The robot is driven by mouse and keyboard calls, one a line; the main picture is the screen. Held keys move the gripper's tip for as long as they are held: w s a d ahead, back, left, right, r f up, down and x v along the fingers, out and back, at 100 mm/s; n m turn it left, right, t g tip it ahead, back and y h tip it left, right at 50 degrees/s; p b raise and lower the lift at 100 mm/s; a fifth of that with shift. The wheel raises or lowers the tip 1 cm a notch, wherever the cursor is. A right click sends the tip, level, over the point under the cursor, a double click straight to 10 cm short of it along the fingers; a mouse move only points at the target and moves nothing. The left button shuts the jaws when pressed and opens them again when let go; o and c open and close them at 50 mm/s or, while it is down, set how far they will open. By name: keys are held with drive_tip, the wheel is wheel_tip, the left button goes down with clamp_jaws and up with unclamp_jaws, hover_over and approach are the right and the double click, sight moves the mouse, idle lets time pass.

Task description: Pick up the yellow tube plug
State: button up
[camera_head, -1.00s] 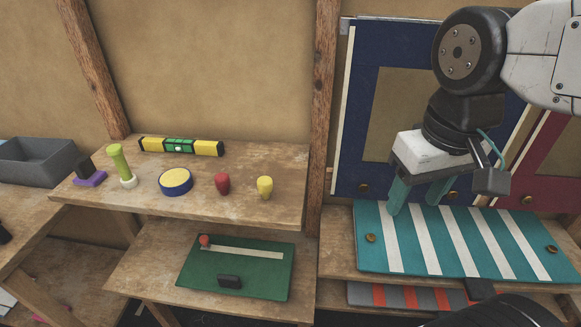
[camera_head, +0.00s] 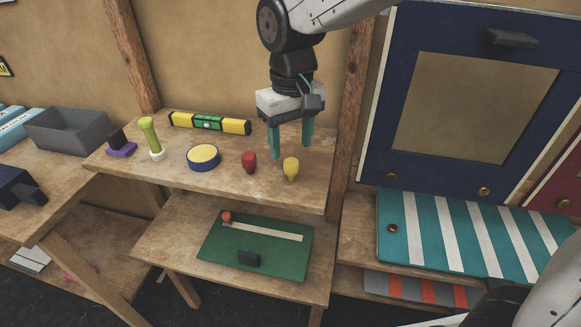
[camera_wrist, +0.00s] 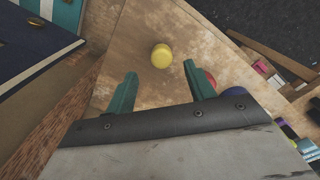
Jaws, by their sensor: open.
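The yellow tube plug (camera_head: 291,168) stands upright on the right end of the upper wooden shelf, near its front edge. The red plug (camera_head: 249,161) stands just left of it. My gripper (camera_head: 291,155) is open, empty and pointing down above the shelf, seemingly behind the two plugs. In the wrist view the yellow plug (camera_wrist: 161,55) lies beyond the open fingertips of my gripper (camera_wrist: 160,78), roughly centred between them and not touched. The red plug (camera_wrist: 211,82) is partly hidden behind the right finger there.
On the upper shelf (camera_head: 225,187) are a blue-and-yellow round tin (camera_head: 203,157), a green-handled tool (camera_head: 150,138) and a yellow-green level (camera_head: 210,124). A wooden post (camera_head: 352,100) rises right of the shelf. A green board (camera_head: 258,250) lies on the shelf below.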

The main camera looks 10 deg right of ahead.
sight(291, 161)
drive_tip(key=f, duration=0.5)
drive_tip(key=shift+s+f, duration=0.15)
drive_tip(key=shift+s, duration=0.15)
drive_tip(key=c, duration=1)
